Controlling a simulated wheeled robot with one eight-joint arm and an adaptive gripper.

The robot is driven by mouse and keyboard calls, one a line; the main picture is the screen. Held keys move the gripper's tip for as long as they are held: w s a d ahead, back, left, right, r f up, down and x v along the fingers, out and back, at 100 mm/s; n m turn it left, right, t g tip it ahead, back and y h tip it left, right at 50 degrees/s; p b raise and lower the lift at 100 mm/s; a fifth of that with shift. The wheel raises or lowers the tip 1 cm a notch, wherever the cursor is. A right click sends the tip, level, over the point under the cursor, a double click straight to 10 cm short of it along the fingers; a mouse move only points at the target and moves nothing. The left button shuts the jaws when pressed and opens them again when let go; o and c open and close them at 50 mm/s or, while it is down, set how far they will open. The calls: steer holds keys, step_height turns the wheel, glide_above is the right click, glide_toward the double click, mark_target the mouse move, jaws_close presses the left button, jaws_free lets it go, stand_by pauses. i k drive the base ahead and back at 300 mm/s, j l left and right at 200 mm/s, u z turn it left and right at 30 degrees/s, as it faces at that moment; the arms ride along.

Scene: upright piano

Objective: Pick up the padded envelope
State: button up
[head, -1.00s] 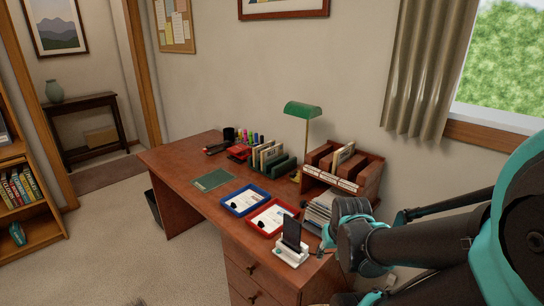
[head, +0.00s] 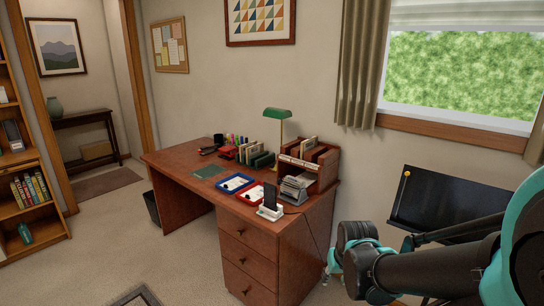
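I cannot make out a padded envelope for certain in this view. Cards or envelopes stand upright in a holder (head: 250,153) and in a wooden sorter (head: 322,172) on the desk, too small to identify. My gripper (head: 334,272) is low at the right, in front of the desk's right end and apart from it. It is small and partly hidden by my arm, so I cannot tell whether its fingers are open.
The wooden desk (head: 178,160) bears a blue tray (head: 222,189), a red tray (head: 243,200), a green lamp (head: 278,113) and a phone stand (head: 268,212). A black slanted panel (head: 440,215) stands right. A bookshelf (head: 45,243) is left. The carpet (head: 185,265) before the desk is mostly clear.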

mark_target(252, 151)
steer(key=j+z, duration=0.1)
steer(key=z, duration=0.35)
steer(key=i+j+z, duration=0.1)
steer(key=z, duration=0.35)
steer(key=j+z, duration=0.2)
steer(key=z, duration=0.25)
steer(key=j, duration=0.9)
steer(key=i+j, duration=0.1)
steer(key=j, duration=1.7)
steer(key=i, duration=0.05)
